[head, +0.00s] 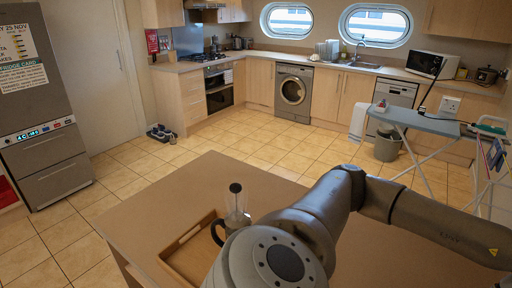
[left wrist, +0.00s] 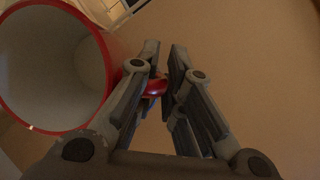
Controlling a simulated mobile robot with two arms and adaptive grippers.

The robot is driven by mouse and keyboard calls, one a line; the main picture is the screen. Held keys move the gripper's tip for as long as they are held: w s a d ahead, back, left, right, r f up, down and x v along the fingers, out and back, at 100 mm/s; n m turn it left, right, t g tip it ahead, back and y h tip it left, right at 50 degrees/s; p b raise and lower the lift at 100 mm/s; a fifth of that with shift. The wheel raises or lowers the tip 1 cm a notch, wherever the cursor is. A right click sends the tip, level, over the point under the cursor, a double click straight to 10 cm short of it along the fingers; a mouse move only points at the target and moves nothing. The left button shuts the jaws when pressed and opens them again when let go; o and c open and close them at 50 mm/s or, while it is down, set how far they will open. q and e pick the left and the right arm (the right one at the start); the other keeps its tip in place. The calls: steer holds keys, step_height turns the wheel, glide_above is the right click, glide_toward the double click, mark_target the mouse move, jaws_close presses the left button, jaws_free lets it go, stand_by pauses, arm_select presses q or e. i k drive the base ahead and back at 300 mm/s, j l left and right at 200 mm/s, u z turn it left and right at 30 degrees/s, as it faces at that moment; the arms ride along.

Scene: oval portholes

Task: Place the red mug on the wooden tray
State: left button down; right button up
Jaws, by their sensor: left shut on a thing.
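The red mug (left wrist: 108,50) fills the left side of the left wrist view, its pale inside facing the camera. My left gripper (left wrist: 158,83) is shut on a red part of it, apparently the handle, between the fingertips. The wooden tray (head: 187,259) lies on the brown table in the head view, partly hidden by a dark arm link of mine. The mug and both grippers are out of sight in the head view.
A glass coffee press (head: 238,222) with a black knob and handle stands at the tray's right side; whether on it or beside it is unclear. The table (head: 150,205) is bare left of the tray. An ironing board (head: 420,122) stands at the back right.

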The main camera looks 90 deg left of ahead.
mark_target(197, 265)
steer(key=u, duration=1.5)
steer(key=k+u, duration=0.15)
steer(key=u, duration=0.25)
steer(key=j+u, duration=0.1)
steer(key=u, duration=0.25)
steer(key=k+j+u, duration=0.1)
steer(key=k+j, duration=0.15)
